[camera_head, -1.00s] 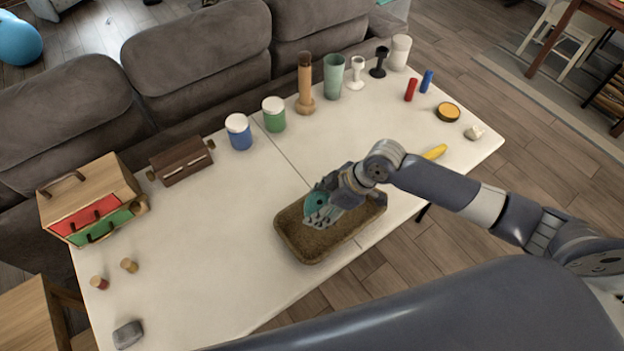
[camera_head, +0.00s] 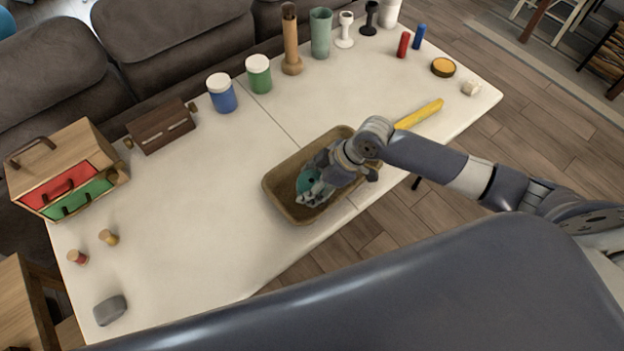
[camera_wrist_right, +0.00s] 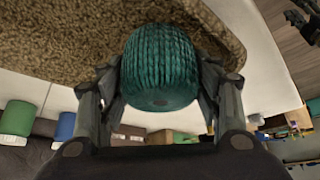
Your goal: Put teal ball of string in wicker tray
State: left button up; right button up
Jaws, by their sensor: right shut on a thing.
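The teal ball of string (camera_head: 307,181) is inside the outline of the wicker tray (camera_head: 287,205) in the head view, partly hidden by my right gripper (camera_head: 313,190). In the right wrist view the ball (camera_wrist_right: 160,68) sits between the two fingers of the right gripper (camera_wrist_right: 160,95), which is shut on it. The tray's woven brown bottom (camera_wrist_right: 60,40) lies behind the ball there. I cannot tell whether the ball touches the tray bottom. My left gripper is not in view.
The white table (camera_head: 190,215) has clear room left of the tray. Blue (camera_head: 222,94) and green (camera_head: 258,75) jars stand behind it. A yellow bar (camera_head: 419,114) lies to the right, behind my arm. A wooden drawer box (camera_head: 65,165) stands at the left.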

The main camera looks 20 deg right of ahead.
jog(key=shift+w+f, duration=0.1)
jog(key=shift+f, duration=0.6)
jog(key=o, duration=1.2)
jog(key=shift+r, duration=0.1)
